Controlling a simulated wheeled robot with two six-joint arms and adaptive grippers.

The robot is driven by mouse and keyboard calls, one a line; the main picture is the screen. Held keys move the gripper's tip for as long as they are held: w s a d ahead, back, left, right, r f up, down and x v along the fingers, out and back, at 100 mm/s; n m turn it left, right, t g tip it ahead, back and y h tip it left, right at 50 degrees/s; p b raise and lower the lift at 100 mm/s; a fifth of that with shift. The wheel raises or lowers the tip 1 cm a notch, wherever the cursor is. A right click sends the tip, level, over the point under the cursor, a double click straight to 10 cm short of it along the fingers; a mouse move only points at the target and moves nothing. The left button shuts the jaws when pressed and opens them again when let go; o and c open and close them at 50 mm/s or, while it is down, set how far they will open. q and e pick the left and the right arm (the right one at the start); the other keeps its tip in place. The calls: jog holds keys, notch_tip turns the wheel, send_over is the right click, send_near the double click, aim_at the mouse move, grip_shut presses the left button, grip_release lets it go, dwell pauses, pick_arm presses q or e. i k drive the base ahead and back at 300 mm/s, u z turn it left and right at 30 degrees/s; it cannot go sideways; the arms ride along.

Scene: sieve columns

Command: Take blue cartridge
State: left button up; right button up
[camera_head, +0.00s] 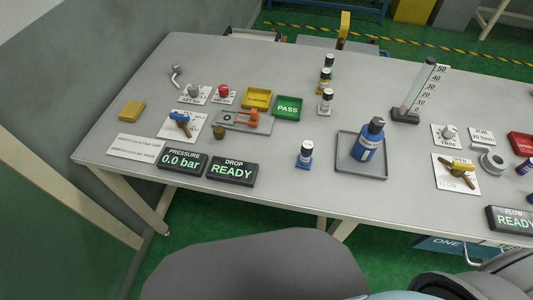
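Several things could be the blue cartridge, and I cannot tell which one it is. Dark blue items (525,167) are partly cut off at the right edge. Neither of my grippers is in view.
The table's front middle is mostly clear.

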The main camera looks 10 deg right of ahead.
aim_at(304, 162)
jog(key=u, duration=0.2)
jog(key=k, duration=1.15)
jog(key=z, duration=1.6)
jog(key=i, duration=0.5)
